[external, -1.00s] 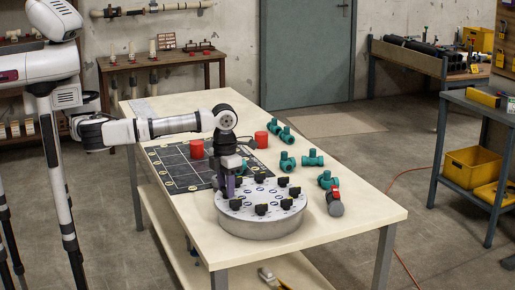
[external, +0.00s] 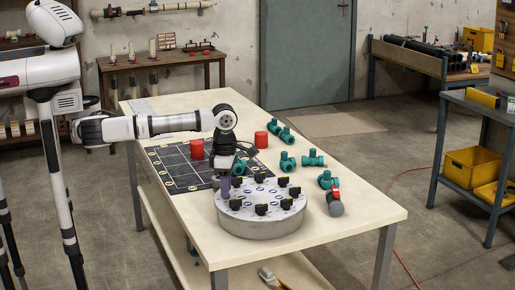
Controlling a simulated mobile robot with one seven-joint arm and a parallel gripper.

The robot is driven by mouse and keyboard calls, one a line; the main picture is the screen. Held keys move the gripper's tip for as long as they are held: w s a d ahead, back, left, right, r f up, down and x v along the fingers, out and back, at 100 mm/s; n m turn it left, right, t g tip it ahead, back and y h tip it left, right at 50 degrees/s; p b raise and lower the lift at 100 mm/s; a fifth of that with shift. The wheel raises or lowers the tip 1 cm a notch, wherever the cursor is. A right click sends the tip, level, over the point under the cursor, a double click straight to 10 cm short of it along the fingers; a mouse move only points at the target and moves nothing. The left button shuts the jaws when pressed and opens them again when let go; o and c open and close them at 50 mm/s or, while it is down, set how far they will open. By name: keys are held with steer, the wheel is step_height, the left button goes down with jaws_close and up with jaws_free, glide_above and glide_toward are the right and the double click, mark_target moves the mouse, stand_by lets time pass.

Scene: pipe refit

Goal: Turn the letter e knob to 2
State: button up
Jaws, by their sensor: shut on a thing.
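A round grey drum (external: 262,226) with a light top plate stands on the cream table. Several black knobs, such as one at the front (external: 261,209) and one at the right (external: 294,192), ring its top. Their letters and numbers are too small to read, so I cannot tell which is e. My gripper (external: 225,192) points down at the drum's left-back rim and is shut on a knob there. My gripper hides most of that knob, and its setting cannot be seen.
A grey fitting with a red part (external: 334,203) lies near the right edge. A dark gridded mat (external: 178,164) lies left. The table front (external: 345,232) is clear.

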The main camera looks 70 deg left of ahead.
stand_by(0.5)
steer(key=o, duration=1)
steer(key=shift+c, duration=0.2)
step_height(320, 180, up, 14)
steer(key=p, duration=1)
steer(key=shift+f, duration=0.1)
